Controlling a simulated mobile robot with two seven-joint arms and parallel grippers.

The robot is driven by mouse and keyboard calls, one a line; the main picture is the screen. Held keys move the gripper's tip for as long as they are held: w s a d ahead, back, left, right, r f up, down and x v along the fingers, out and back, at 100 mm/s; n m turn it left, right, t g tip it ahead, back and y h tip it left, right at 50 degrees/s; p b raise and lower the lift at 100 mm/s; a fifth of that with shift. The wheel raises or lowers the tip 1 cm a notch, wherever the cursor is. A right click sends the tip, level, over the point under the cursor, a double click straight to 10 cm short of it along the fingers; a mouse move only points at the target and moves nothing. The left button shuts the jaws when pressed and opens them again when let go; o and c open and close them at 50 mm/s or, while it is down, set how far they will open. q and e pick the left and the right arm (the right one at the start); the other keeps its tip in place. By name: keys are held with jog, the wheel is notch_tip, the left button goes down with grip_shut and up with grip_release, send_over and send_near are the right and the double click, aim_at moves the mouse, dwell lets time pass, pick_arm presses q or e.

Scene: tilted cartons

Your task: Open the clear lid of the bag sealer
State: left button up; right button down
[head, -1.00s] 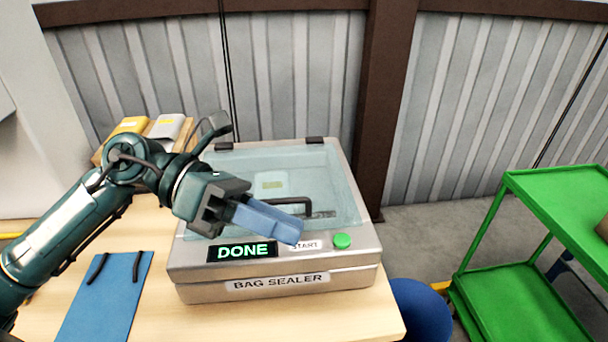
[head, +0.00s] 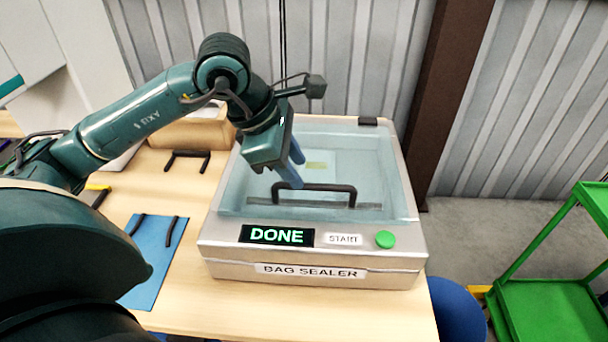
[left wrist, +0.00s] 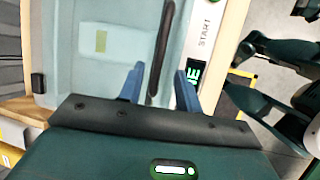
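The bag sealer (head: 229,257) is a silver box on the table, with a lit display (head: 277,236) reading DONE and a green button (head: 385,239). Its clear lid (head: 375,165) is down. A black bar handle (head: 330,188) stands on the lid near the front; it also shows in the left wrist view (left wrist: 163,45). My left gripper (head: 298,174) is open at the left end of the handle in the head view. In the left wrist view its blue fingers (left wrist: 160,70) stand on either side of the handle, with gaps. Contact cannot be told. My right gripper is not seen.
A blue bag (head: 152,262) with dark handles lies left of the sealer. A cardboard box (head: 190,130) stands behind, partly hidden by my left arm. A blue round thing (head: 458,312) is by the table's right edge.

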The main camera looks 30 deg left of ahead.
aim_at(308, 185)
pick_arm(q)
jog(key=shift+x, duration=2.1)
jog(key=shift+c, duration=0.2)
grip_shut()
